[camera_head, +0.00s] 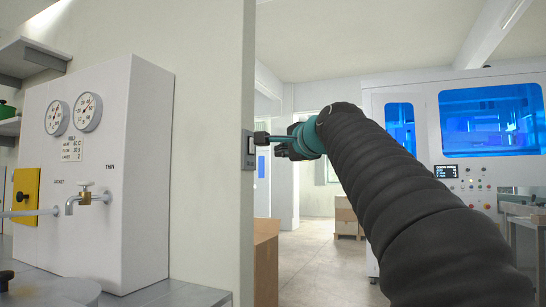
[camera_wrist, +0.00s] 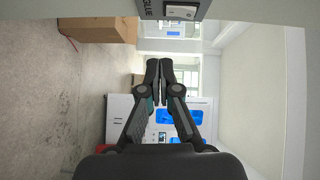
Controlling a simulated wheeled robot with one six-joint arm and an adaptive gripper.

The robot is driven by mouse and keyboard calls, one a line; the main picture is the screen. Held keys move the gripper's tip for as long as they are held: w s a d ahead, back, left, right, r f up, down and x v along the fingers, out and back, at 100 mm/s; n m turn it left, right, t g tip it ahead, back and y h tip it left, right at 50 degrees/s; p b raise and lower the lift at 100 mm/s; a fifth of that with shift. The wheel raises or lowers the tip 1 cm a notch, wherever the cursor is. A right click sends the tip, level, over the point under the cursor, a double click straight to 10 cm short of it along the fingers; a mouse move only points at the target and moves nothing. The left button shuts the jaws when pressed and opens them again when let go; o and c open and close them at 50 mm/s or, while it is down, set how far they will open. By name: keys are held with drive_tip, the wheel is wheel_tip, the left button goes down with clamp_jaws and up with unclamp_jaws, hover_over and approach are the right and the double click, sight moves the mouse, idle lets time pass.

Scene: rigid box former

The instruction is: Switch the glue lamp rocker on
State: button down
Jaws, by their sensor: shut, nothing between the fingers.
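The glue lamp switch is a small grey plate (camera_head: 247,161) on the end face of the pale wall. In the wrist view its plate (camera_wrist: 151,8), lettered GLUE, shows at the top edge with a white rocker (camera_wrist: 181,12), partly cut off. I cannot tell which way the rocker is tipped. My gripper (camera_head: 261,138) is shut and empty, its dark fingertips level with the upper part of the plate. In the wrist view the closed fingertips (camera_wrist: 158,66) point forward, below the switch in the picture. I cannot tell whether they touch the rocker.
A white cabinet (camera_head: 140,190) with two gauges, a brass tap and a yellow plate stands left of the wall (camera_head: 215,130). A machine with blue windows (camera_head: 490,120) stands at the right. Cardboard-coloured boxes (camera_head: 347,217) stand behind. The floor (camera_head: 315,260) between is clear.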

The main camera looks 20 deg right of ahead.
drive_tip(key=shift+s+d+f, duration=0.1)
drive_tip(key=shift+s+d, duration=0.05)
drive_tip(key=shift+s, duration=0.85)
drive_tip(key=shift+s+d+f, duration=0.1)
drive_tip(key=shift+s+d, duration=0.05)
drive_tip(key=shift+s, duration=0.8)
wheel_tip(320, 180, down, 26)
drive_tip(key=s+d+n+g+h, duration=0.1)
drive_tip(key=s+n+g+h, duration=0.15)
drive_tip(key=n+g, duration=0.5)
drive_tip(key=s+a+f+n+g, duration=0.2)
drive_tip(key=s+a+f+n, duration=0.1)
drive_tip(key=s+f, duration=0.9)
drive_tip(key=s+a+f+n+g, duration=0.2)
drive_tip(key=s+f+n, duration=0.3)
drive_tip(key=s+f, duration=0.8)
drive_tip(key=shift+a+f+p, duration=0.35)
drive_tip(key=shift+a+f, duration=0.15)
drive_tip(key=shift+f, duration=0.3)
